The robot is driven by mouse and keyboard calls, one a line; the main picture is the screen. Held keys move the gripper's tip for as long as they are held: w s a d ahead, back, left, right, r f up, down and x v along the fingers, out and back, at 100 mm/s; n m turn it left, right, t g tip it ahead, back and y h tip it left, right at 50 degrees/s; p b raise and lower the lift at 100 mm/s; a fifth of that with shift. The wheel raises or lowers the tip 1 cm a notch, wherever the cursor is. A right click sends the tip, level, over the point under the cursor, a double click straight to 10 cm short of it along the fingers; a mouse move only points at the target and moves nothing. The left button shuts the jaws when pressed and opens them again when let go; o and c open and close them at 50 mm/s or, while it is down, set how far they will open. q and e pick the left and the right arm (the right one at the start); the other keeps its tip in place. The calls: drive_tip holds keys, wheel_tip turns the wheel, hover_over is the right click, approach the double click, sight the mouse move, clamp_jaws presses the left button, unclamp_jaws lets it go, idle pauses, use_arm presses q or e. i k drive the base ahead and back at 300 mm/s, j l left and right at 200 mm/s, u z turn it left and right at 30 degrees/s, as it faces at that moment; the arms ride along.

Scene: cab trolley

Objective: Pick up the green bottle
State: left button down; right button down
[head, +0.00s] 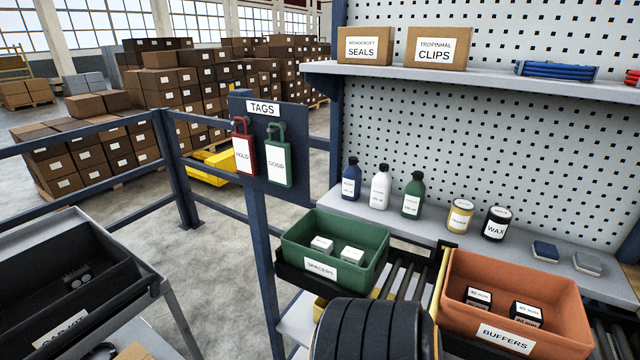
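The green bottle (413,194) stands upright on the narrow grey ledge (450,229) in front of the pegboard. It has a dark cap and a white label. A white bottle (380,187) and a blue bottle (351,180) stand to its left, apart from it. Neither of my grippers shows in the head view.
A green spacers bin (333,244) and an orange buffers bin (509,302) sit below the ledge. A tag board (266,150) stands left. A dark ribbed form, unclear what, fills the bottom middle.

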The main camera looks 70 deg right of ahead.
sight(415, 191)
drive_tip(key=z, duration=0.5)
drive_tip(key=j+z, duration=0.1)
drive_tip(key=z, duration=0.35)
drive_tip(key=k+z, duration=0.1)
drive_tip(key=z, duration=1.4)
drive_tip(key=k+z, duration=0.1)
drive_tip(key=z, duration=0.35)
drive_tip(key=i+j+z, duration=0.15)
drive_tip(key=j, duration=0.3)
drive_tip(key=i+j+z, duration=0.1)
drive_tip(key=j, duration=0.35)
drive_tip(key=i+j+z, duration=0.15)
drive_tip(key=j, duration=0.35)
drive_tip(key=i+j+z, duration=0.1)
drive_tip(key=j, duration=0.4)
